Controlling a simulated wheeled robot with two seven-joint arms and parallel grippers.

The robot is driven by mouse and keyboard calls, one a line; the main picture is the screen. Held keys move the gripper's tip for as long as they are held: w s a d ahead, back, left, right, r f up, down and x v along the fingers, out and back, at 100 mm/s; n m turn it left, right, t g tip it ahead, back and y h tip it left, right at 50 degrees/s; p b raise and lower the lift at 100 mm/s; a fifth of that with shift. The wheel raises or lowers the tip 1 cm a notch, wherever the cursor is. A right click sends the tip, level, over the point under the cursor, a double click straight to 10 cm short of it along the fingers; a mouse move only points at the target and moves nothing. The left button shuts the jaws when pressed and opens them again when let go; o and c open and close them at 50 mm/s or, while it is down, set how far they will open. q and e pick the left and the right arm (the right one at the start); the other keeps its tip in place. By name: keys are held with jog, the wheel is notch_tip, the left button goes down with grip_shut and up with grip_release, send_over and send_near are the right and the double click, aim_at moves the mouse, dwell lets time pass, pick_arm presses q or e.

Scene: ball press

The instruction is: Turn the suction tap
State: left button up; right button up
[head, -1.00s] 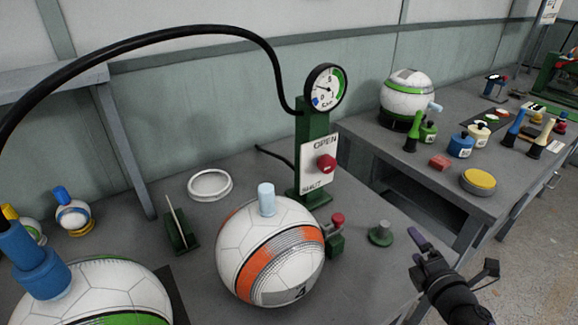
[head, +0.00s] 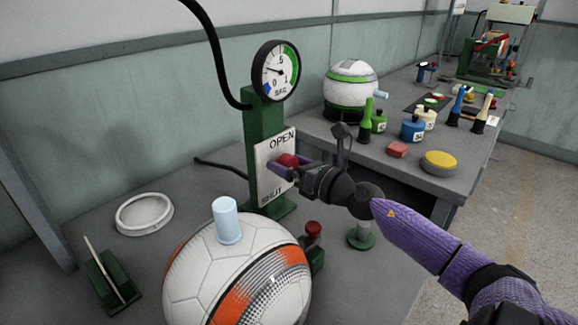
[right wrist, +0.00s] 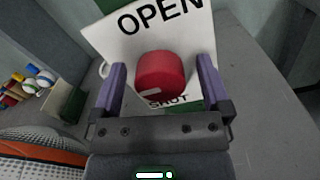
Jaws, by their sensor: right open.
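The suction tap is a red knob (head: 288,160) on a white plate (head: 272,182) marked OPEN at the top and SHUT at the bottom. The plate is on a green post (head: 262,130) with a round gauge (head: 276,71) on top. My right gripper (head: 284,166) is at the knob. In the right wrist view the red knob (right wrist: 160,75) sits between the two purple fingers of my right gripper (right wrist: 160,85), with a gap at each side. The fingers are open. My left gripper is not in view.
A white and orange ball (head: 235,275) with a pale blue plug (head: 226,220) stands in front of the post. A small red knob (head: 313,229) is beside it. A white ring (head: 144,214) lies at left. A second bench (head: 440,190) holds several pots and a ball.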

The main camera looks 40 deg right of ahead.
jog(key=shift+c, duration=0.4)
jog(key=c, duration=1.2)
